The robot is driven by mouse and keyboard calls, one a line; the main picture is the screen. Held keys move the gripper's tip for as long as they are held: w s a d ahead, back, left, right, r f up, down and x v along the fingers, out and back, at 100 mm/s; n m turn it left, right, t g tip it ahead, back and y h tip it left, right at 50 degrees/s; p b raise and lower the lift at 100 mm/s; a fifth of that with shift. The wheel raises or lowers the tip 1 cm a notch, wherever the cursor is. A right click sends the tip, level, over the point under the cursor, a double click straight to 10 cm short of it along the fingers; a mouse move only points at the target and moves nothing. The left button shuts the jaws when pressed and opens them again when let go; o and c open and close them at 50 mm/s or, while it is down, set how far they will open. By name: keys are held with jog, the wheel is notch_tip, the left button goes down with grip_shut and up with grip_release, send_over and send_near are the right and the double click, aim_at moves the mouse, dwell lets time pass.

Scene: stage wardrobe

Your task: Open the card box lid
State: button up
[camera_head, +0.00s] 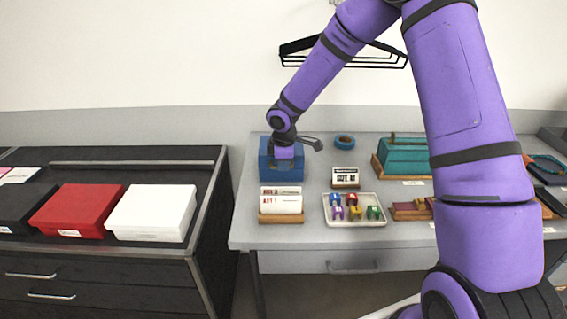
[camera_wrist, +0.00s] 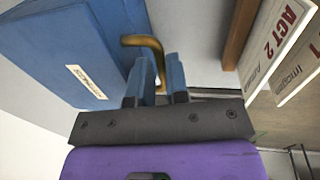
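The card box is a blue box (camera_head: 268,170) at the left end of the grey table in the head view. In the wrist view its blue panel (camera_wrist: 50,50) bears a pale label, and a bent brass handle (camera_wrist: 145,41) sticks out from it. My gripper (camera_head: 284,155) is over the box in the head view and hides part of its top. In the wrist view my gripper (camera_wrist: 160,82) has its two blue fingers close together, with the handle's end between them. I cannot tell whether the lid is raised at all.
Standing ACT cards (camera_head: 281,198) are close in front of the box, also seen in the wrist view (camera_wrist: 285,38). A tray (camera_head: 355,222) of small coloured pieces, a sign (camera_head: 345,176), blue tape (camera_head: 345,142) and a teal box (camera_head: 405,158) are to the right.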

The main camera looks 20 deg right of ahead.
grip_shut()
jog(key=shift+r, duration=0.15)
